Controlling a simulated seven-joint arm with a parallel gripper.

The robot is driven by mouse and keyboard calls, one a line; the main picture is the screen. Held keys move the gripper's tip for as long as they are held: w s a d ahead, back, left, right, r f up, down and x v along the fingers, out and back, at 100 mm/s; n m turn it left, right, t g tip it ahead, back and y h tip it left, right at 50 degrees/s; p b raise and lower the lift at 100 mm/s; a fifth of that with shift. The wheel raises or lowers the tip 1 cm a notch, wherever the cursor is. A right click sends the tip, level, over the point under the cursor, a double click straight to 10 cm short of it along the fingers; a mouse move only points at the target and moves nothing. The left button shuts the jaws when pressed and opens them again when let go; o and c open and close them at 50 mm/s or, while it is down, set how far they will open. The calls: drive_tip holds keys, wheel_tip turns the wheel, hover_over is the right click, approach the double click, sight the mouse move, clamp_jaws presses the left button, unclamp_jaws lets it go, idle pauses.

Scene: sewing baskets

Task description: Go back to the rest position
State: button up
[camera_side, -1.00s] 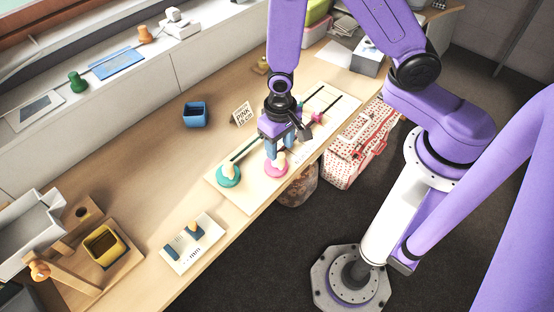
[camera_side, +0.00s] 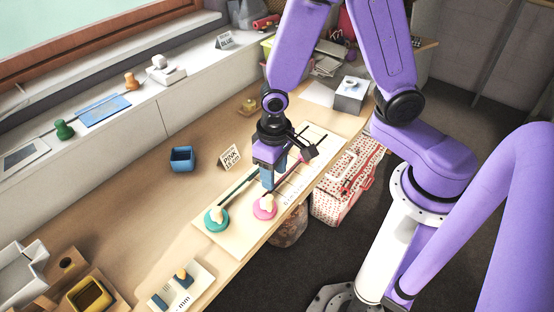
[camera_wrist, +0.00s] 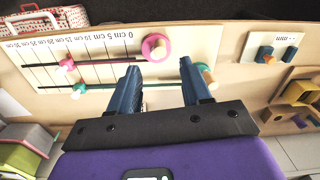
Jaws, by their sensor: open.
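My gripper (camera_side: 267,187) is open and hangs just above the pink disc (camera_side: 265,208), which has a cream knob on top. In the wrist view, the gap between my fingertips (camera_wrist: 160,72) is empty, and the pink disc (camera_wrist: 154,46) lies beyond them. A teal disc (camera_side: 216,221) with a cream knob sits to its left in the side view. Both discs are on a pale board (camera_side: 235,242) with dark rods and a centimetre scale, legible from 0 cm in the wrist view (camera_wrist: 98,62).
A card (camera_side: 230,157) reading "PINK" and "15 cm" stands behind the board near a blue cup (camera_side: 182,159). A small board with blue pieces (camera_side: 194,285) and a yellow cup (camera_side: 90,296) are at front left. A red-patterned case (camera_side: 345,185) stands beyond the table edge.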

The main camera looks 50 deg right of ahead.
drive_tip(key=s+d+r+n, duration=0.3)
drive_tip(key=s+r+n, duration=0.2)
drive_tip(key=s+r, duration=0.1)
drive_tip(key=s+d+r+n, duration=0.4)
drive_tip(key=s+r+n, duration=0.2)
drive_tip(key=s+r, duration=0.1)
drive_tip(key=shift+s+r, duration=0.3)
drive_tip(key=shift+s, duration=0.4)
drive_tip(key=shift+c, duration=0.4)
drive_tip(key=m, duration=1.3)
hover_over(269, 197)
wheel_tip(269, 197, down, 16)
drive_tip(key=shift+r, duration=0.1)
drive_tip(key=shift+f, duration=4.3)
